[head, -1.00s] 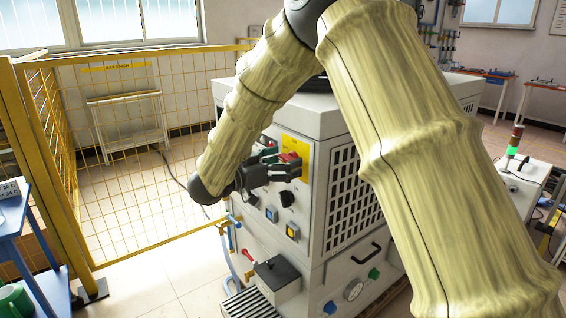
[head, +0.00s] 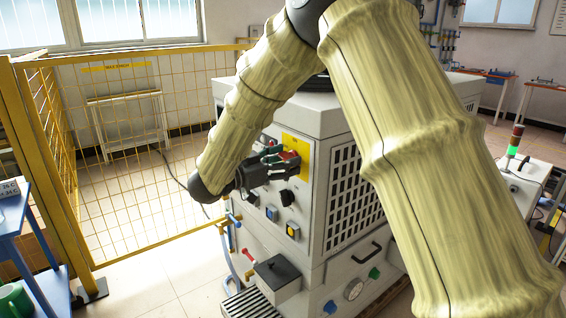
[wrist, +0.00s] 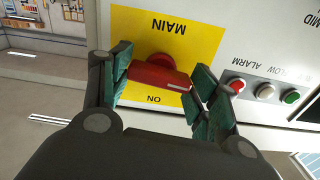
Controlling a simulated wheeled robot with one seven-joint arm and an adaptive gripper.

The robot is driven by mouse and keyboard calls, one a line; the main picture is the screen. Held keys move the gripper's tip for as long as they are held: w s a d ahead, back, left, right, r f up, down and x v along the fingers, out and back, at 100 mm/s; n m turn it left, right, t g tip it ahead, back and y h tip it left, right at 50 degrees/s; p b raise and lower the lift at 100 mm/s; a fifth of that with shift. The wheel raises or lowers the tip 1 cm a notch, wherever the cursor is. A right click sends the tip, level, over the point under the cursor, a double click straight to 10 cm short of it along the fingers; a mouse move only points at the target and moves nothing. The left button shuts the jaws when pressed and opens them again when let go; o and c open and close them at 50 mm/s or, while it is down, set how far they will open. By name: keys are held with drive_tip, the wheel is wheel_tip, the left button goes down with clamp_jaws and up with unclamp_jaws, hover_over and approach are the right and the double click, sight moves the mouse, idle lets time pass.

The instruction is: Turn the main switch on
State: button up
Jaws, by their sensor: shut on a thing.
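The main switch is a red rotary handle (wrist: 160,76) on a yellow plate (wrist: 205,38) marked MAIN and ON, which appears upside down in the wrist view. The handle lies nearly crosswise there, with a white mark at its right end. My gripper (wrist: 160,90) is shut on the handle, with a green-padded finger at each end. In the head view my gripper (head: 282,160) is at the yellow plate (head: 302,147) on the front of the grey heater cabinet (head: 318,205), and the fingers partly hide the red handle.
Red, white and green round lamps or buttons (wrist: 265,91) sit beside the plate. Below the gripper are a black knob (head: 287,197) and a yellow button (head: 293,230). A yellow mesh fence (head: 120,170) stands left of the cabinet.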

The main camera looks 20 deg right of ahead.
drive_tip(key=shift+f+m+b, duration=0.1)
drive_tip(key=shift+m+b, duration=3.2)
drive_tip(key=shift+m, duration=1.9)
drive_tip(key=o, duration=1)
drive_tip(key=shift+a, duration=0.1)
drive_tip(key=v, duration=1.1)
drive_tip(key=shift+s+a, duration=0.15)
drive_tip(key=shift+a, duration=0.25)
